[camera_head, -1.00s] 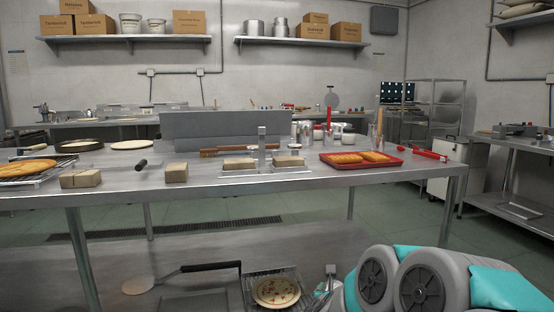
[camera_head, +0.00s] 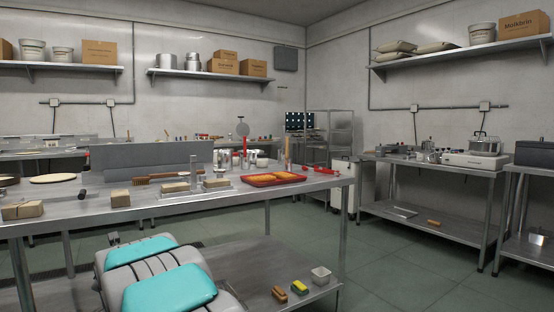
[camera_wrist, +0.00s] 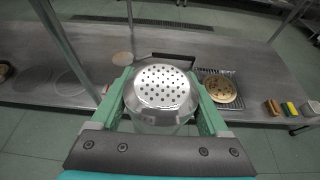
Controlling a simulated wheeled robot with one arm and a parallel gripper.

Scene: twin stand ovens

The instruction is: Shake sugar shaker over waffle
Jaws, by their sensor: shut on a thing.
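The sugar shaker (camera_wrist: 163,88), with a silver, perforated round lid, fills the middle of the wrist view. My gripper (camera_wrist: 162,100) is shut on it, with a green finger on each side of the body. The holes face the wrist camera. In the head view, golden waffles (camera_head: 272,177) lie side by side on a red tray (camera_head: 257,184) near the right end of the steel table (camera_head: 150,201). My arm is low in front of the table at the left in that view. The shaker is not clearly seen there and is apart from the waffles.
Several metal and white containers stand behind the tray. In the wrist view, a pizza (camera_wrist: 219,89) lies on a rack on the lower shelf (camera_wrist: 90,55). Open floor (camera_head: 390,262) lies right of the table.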

